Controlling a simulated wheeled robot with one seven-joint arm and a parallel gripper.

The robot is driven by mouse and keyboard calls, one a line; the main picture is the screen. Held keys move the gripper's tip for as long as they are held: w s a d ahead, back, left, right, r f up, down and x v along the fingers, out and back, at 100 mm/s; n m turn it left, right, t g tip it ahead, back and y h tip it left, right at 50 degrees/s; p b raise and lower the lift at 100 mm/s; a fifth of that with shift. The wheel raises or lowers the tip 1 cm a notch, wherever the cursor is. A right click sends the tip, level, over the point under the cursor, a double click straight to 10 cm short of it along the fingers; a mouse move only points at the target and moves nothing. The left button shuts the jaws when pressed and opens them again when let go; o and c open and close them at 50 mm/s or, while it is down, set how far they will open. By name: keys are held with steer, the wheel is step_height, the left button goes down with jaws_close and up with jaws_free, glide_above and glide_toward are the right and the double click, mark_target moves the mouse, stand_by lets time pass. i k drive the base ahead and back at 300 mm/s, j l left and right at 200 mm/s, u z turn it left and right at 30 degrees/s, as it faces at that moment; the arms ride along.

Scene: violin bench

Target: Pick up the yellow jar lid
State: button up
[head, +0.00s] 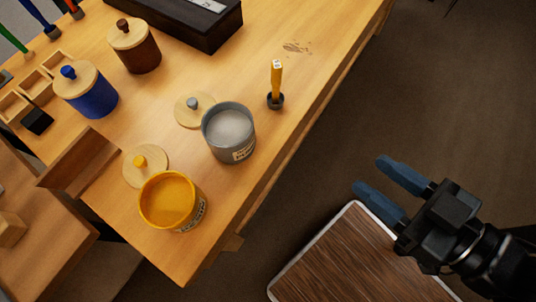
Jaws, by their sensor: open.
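The yellow jar lid (146,165) is a round light-wood disc with a yellow knob (140,161). It lies knob up on the bench, just behind and left of the open yellow jar (171,200), whose rim hides a little of its lower edge. My gripper (375,176) is open and empty, with two blue fingers pointing left. It is beyond the bench's right edge, over the floor side, well apart from the lid.
An open grey jar (229,132) stands right of the lid, with its grey-knobbed lid (193,109) beside it. A yellow-handled tool (276,82) stands upright near the bench (330,75) edge. Lidded blue (91,96) and brown (140,52) jars stand behind. A wooden board (80,158) is at left.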

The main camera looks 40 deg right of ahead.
mark_target(144, 162)
steer(key=u, duration=0.7)
